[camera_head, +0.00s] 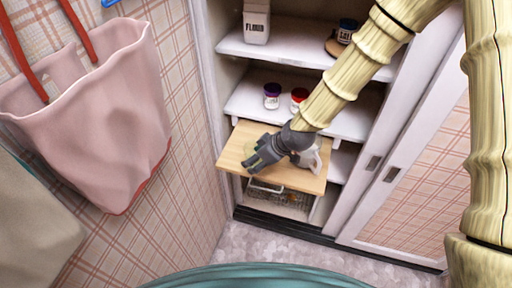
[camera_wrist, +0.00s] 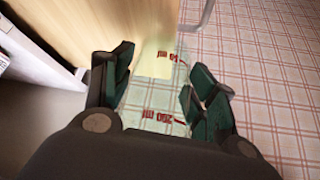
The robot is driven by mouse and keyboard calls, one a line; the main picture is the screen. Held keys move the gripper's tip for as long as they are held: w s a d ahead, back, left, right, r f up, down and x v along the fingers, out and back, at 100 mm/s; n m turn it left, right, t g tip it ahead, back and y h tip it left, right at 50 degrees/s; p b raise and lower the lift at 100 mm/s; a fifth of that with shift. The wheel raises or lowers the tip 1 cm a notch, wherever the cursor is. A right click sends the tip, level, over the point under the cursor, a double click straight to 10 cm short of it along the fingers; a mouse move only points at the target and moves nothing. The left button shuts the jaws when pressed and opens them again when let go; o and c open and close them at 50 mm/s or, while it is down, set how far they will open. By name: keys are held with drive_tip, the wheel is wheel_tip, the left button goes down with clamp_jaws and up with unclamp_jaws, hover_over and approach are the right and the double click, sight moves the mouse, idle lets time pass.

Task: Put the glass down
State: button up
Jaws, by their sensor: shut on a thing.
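The glass is a clear measuring cup with red markings (camera_wrist: 152,115). In the wrist view it sits between the dark green fingers of my gripper (camera_wrist: 163,78), which are shut on it. In the head view my gripper (camera_head: 262,157) is over the left part of a pull-out wooden board (camera_head: 285,177). The glass is hard to make out there, mostly covered by the fingers. I cannot tell whether its base touches the board. In the wrist view the board (camera_wrist: 105,25) fills the upper left, beside the glass.
A white object (camera_head: 314,158) stands on the board just right of my gripper, partly hidden. Jars with purple (camera_head: 271,95) and red (camera_head: 298,98) lids stand on the shelf above. A wire basket (camera_head: 280,195) is below. The board's front is bare.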

sight(257, 150)
drive_tip(key=w, duration=0.2)
drive_tip(key=w+p, duration=0.1)
drive_tip(key=w, duration=0.1)
drive_tip(key=w+p, duration=0.1)
drive_tip(key=w, duration=0.2)
drive_tip(key=shift+f, duration=0.3)
drive_tip(key=shift+f+p, duration=0.8)
drive_tip(key=shift+f, duration=0.95)
drive_tip(key=shift+f, duration=0.2)
drive_tip(key=o, duration=1.4)
drive_tip(key=shift+c, duration=0.2)
drive_tip(key=shift+r, duration=0.2)
drive_tip(key=b+v, duration=0.3)
drive_tip(key=v, duration=0.9)
drive_tip(key=shift+d, duration=0.1)
